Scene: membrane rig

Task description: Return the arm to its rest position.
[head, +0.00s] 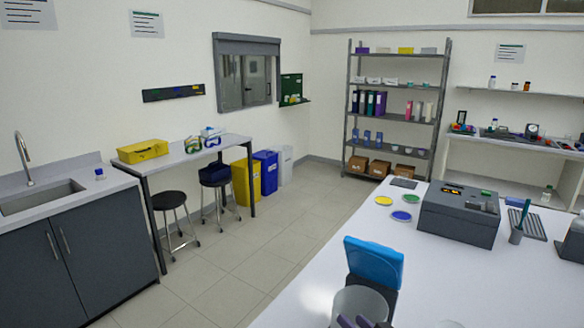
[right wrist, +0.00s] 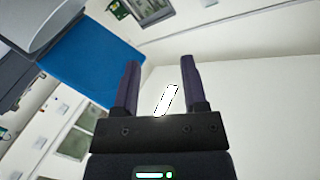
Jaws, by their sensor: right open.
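My right gripper (right wrist: 160,70) is open in the right wrist view, with two dark purple fingers apart and no object clearly held. A small bright white patch shows between the fingers; I cannot tell what it is. In the head view the tips of my right gripper (head: 358,321) just show at the bottom edge, by a grey rounded vessel (head: 352,300). My left gripper is not in view.
A blue panel (head: 374,262) on a dark support stands close behind the vessel on the white table (head: 300,297); the panel also shows in the right wrist view (right wrist: 88,62). A dark grey device (head: 458,218) and coloured discs (head: 401,216) lie farther back.

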